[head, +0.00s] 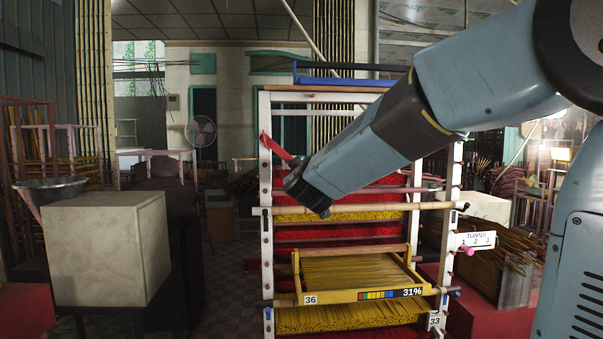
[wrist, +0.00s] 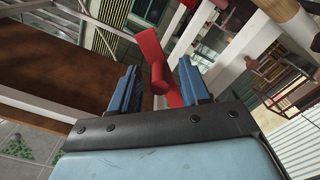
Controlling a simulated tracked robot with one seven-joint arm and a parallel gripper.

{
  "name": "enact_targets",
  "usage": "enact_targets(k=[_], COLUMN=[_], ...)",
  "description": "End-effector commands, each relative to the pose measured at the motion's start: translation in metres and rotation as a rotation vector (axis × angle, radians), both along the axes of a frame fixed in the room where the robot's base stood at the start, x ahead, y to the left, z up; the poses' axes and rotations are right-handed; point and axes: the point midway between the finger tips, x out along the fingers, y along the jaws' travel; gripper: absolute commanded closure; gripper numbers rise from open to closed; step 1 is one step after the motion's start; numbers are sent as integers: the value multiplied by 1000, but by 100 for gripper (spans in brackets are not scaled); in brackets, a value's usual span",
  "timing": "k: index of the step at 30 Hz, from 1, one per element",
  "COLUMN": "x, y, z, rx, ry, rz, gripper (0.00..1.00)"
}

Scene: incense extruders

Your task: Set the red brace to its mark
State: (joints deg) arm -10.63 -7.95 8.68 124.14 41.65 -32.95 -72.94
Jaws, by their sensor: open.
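The red brace (head: 276,147) shows in the head view as a short slanted red bar at the upper left post of the white rack (head: 266,225). In the wrist view the red brace (wrist: 150,50) has a round knob and an arm running up and left, with another red part slanting down between my fingers. My gripper (wrist: 158,80) is open, its two blue fingers on either side of the red part. I cannot tell whether either finger touches it. In the head view my gripper is mostly hidden by my own arm. I cannot make out the brace's mark.
The rack holds red and yellow incense layers and a yellow-framed tray (head: 354,296) that juts forward, labelled 36 and 31%. A "TURNS 1 2 3" plate (head: 475,240) is at the right post. A pale block (head: 106,247) stands at left, with open floor between it and the rack.

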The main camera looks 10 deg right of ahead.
Motion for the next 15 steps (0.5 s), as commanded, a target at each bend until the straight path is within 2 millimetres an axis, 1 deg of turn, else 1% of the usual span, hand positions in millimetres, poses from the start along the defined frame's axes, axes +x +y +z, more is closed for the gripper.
enact_targets(k=[5, 15], x=[0, 0], y=[0, 0], z=[0, 0], rx=[0, 0], ry=[0, 0], rz=[0, 0], gripper=[54, 86])
